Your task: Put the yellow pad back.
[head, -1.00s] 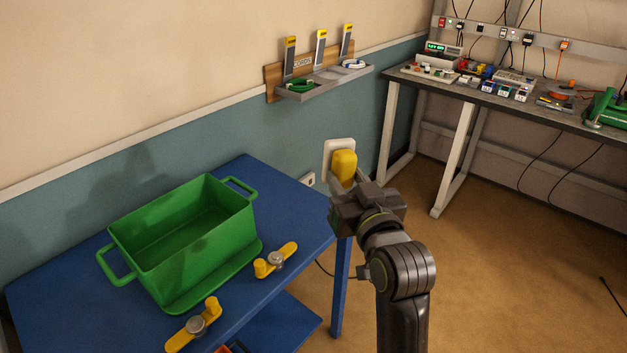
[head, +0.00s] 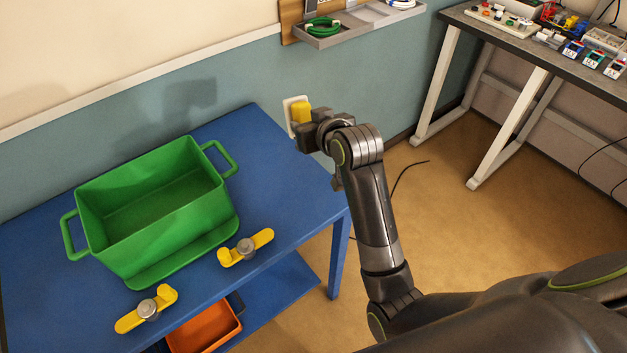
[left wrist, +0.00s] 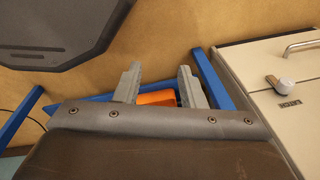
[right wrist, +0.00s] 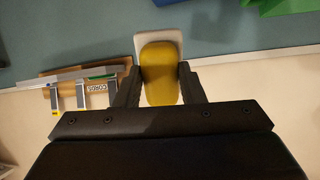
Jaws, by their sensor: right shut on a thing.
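The yellow pad (head: 301,112) is at a white plate (head: 288,108) on the blue-green wall, just past the table's far right corner. My right gripper (head: 305,122) is at the pad. In the right wrist view the pad (right wrist: 160,72) sits between both fingers, in front of the white plate (right wrist: 160,37); the gripper is shut on it. Whether the pad touches the plate cannot be told. My left gripper (left wrist: 156,88) shows only in the left wrist view, fingers apart and empty, with an orange bin (left wrist: 157,97) beyond them.
A green crate (head: 160,205) stands on the blue table (head: 262,140) near two yellow clamps (head: 246,248). An orange bin (head: 203,328) is on the lower shelf. A wall shelf (head: 365,25) and a workbench (head: 500,45) are at upper right. A white cabinet (left wrist: 275,75) is by the left gripper.

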